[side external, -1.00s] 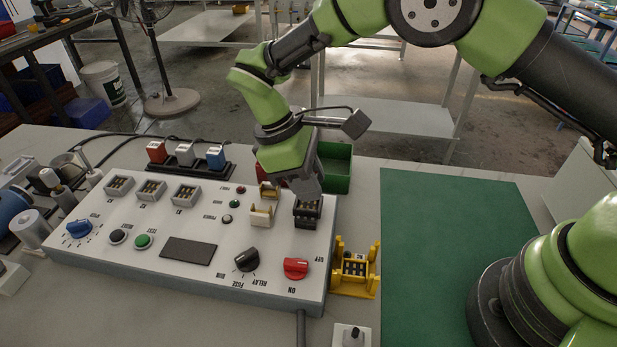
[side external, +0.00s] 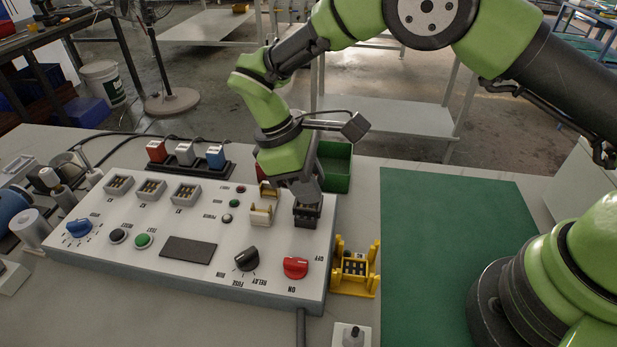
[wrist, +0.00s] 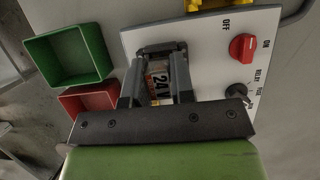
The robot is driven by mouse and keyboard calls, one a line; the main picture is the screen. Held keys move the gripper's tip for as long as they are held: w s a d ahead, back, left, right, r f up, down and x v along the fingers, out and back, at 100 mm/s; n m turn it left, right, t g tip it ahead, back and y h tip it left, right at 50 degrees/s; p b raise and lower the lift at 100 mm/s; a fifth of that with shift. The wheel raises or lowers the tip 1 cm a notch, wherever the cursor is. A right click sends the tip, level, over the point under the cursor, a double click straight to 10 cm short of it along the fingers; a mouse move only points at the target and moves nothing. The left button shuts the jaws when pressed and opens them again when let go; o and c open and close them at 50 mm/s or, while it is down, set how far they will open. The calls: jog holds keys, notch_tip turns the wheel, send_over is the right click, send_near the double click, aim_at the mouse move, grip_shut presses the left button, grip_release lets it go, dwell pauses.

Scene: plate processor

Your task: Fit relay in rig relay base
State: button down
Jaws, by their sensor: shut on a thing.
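The relay (wrist: 157,82), a clear-cased block marked "24 V" with orange inside, is between the two fingers of my gripper (wrist: 158,72) in the wrist view. My gripper (side external: 306,198) is shut on it. In the side view the gripper points down at the dark relay base (side external: 307,220) at the right end of the rig panel (side external: 205,275). The fingers are right at the top of the base and hide the relay there. I cannot tell how deep the relay is in the base.
A cream fuse holder (side external: 261,217) stands close left of the base. A green bin (side external: 336,178) is behind, with a red bin (wrist: 86,104) beside it. A yellow fixture (side external: 356,278) stands at the panel's right edge. The green mat (side external: 450,250) is clear.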

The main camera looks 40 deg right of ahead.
jog(key=shift+f, duration=0.65)
jog(key=c, duration=1)
grip_release()
jog(key=shift+c, duration=0.2)
jog(key=shift+r, duration=0.1)
jog(key=shift+o, duration=0.8)
jog(key=shift+w+a+r, duration=0.15)
jog(key=shift+a+r, duration=0.05)
jog(key=shift+r, duration=0.15)
jog(key=v, duration=0.9)
